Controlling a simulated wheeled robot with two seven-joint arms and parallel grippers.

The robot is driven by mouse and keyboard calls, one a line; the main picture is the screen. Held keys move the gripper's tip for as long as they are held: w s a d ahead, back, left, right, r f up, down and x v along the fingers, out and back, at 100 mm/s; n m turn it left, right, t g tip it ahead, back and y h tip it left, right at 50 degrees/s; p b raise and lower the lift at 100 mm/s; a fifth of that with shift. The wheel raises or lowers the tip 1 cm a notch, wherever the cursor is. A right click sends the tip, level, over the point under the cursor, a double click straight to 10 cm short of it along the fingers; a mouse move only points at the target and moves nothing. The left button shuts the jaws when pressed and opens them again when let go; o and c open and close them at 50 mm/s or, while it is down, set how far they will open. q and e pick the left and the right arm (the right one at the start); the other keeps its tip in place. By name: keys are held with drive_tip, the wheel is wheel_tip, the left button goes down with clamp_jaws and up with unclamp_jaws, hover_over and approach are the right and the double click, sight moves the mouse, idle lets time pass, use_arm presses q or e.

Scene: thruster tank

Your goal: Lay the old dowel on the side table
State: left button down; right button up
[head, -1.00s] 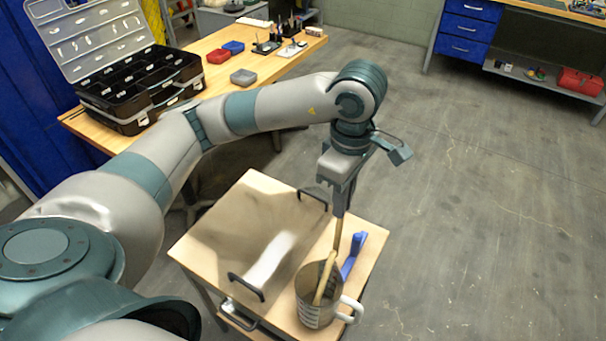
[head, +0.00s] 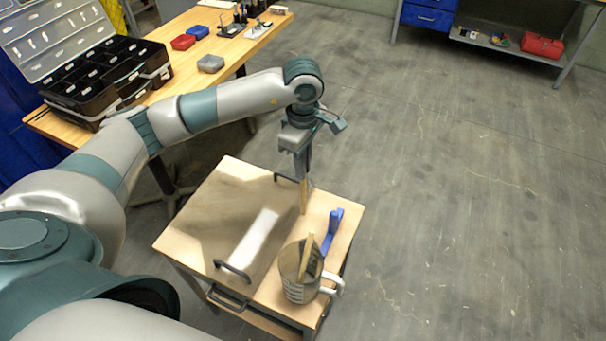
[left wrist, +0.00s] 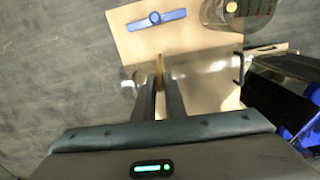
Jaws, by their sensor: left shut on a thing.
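My left gripper (head: 302,178) is over the side table (head: 340,245) and points down. It is shut on a short wooden dowel (head: 303,198), which hangs roughly upright below the fingers. In the left wrist view the dowel (left wrist: 160,68) shows between the two fingertips (left wrist: 160,90). I cannot tell whether its lower end touches the tabletop. A second wooden stick (head: 306,252) leans in a see-through jug (head: 297,285) with a white handle, at the table's front right. My right gripper is not in view.
A blue tool (head: 332,230) lies on the table right of the dowel. A workbench (head: 190,62) with an open black case (head: 90,85) stands behind. Floor to the right is clear.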

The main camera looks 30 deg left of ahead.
sight(303, 191)
use_arm(q)
wheel_tip(303, 191, down, 4)
drive_tip(key=shift+p, duration=1.05)
drive_tip(key=shift+f, duration=0.15)
drive_tip(key=c, duration=1.8)
unclamp_jaws()
